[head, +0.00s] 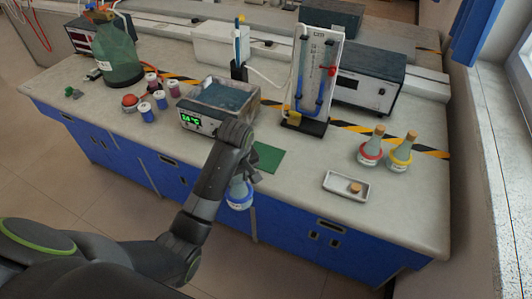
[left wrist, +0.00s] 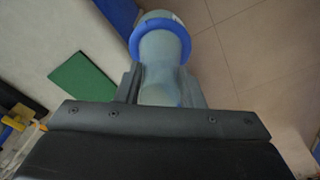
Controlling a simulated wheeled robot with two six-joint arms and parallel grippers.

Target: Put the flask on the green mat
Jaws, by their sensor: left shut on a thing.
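A clear flask with a blue ring (head: 239,194) is in my left gripper (head: 247,176), which is shut on it. In the head view the flask hangs in front of the bench's front edge, roughly upright, its upper part partly hidden by the gripper. It also shows in the left wrist view (left wrist: 161,52), between the fingers (left wrist: 160,88), with floor and bench edge behind it. The green mat (head: 268,157) lies flat and bare on the bench top, just behind and right of the gripper, partly hidden by it. The mat also shows left of the flask in the left wrist view (left wrist: 83,83).
A heated bath (head: 196,122) with a green display stands behind my left arm. A stand with blue tubes (head: 305,122) is behind the mat. Two stoppered flasks, red-ringed (head: 371,151) and yellow-ringed (head: 400,157), and a white tray (head: 337,184) stand to the right. Bench between mat and tray is clear.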

